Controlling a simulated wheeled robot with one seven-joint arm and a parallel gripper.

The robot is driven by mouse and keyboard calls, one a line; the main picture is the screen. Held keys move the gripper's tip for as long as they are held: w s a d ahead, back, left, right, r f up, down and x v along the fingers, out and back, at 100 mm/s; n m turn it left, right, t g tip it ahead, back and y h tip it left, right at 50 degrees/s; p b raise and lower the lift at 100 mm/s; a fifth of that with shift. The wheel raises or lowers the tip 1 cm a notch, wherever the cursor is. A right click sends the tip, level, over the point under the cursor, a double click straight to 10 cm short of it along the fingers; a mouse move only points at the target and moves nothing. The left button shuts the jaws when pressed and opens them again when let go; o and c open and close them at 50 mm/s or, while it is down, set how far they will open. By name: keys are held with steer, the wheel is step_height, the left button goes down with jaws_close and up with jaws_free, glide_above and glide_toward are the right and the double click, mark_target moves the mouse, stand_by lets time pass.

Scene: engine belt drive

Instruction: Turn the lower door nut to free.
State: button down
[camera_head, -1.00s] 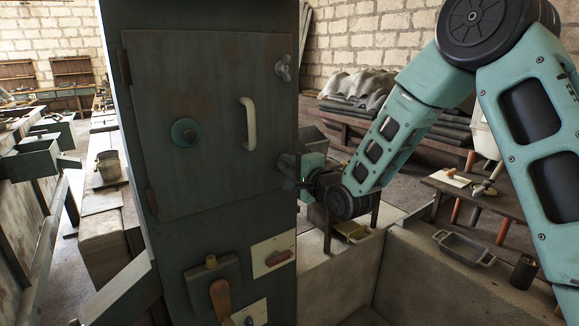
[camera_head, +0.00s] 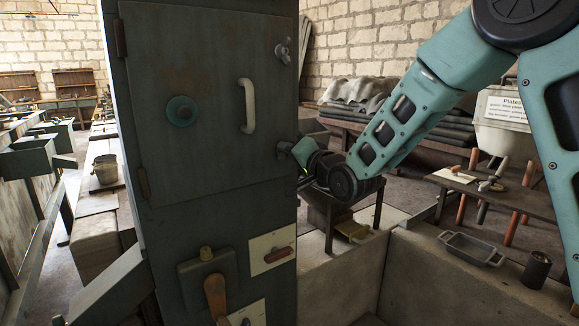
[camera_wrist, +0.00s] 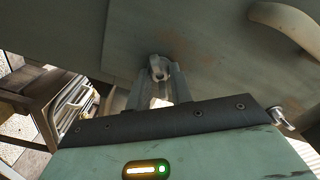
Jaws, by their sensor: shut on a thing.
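The lower door nut (camera_wrist: 158,68) is a pale metal wing nut at the door's edge in the wrist view. My gripper (camera_wrist: 158,88) is shut on it, with one finger on each side. In the head view my gripper (camera_head: 287,148) reaches the door's lower right edge from the right and hides this nut. The door (camera_head: 200,70) is a grey-green panel lying flat against the cabinet.
Below the door are a red-handled switch plate (camera_head: 278,255) and an orange-handled lever (camera_head: 215,295). A low walled trough (camera_head: 440,285) with a metal tray (camera_head: 470,248) and a dark cup (camera_head: 535,268) lies at right. A small table (camera_head: 340,205) stands behind my wrist.

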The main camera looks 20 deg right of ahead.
steer(key=n+b, duration=1)
steer(key=shift+f+n, duration=0.15)
steer(key=shift+n, duration=0.15)
steer(key=shift+b, duration=0.35)
steer(key=c, duration=1.3)
jaws_free()
steer(key=shift+o, duration=0.2)
steer(key=v, duration=1.7)
steer(key=shift+s, duration=0.2)
